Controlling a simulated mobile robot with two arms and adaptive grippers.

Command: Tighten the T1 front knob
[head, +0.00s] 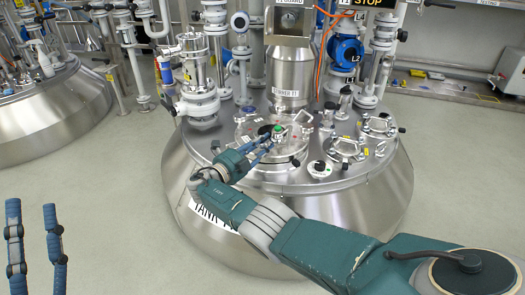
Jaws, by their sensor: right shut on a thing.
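The tank T1 (190,175) is a large steel vessel with a domed lid. My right gripper (268,146) reaches over its front edge, shut on a small knob with a green top (278,130) on the round front hatch (292,157). The fingers hide part of the knob, and I cannot read a label that names it as the front knob. My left gripper (31,205) is open and empty at the lower left, its two blue fingers apart over the floor, away from the tank.
A black and white knob (318,167) and clamped hatches (345,148) sit right of my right gripper. A steel hopper (290,75), a blue valve (346,50) and pipes rise behind. Another tank (50,120) stands left. The floor (120,205) between is clear.

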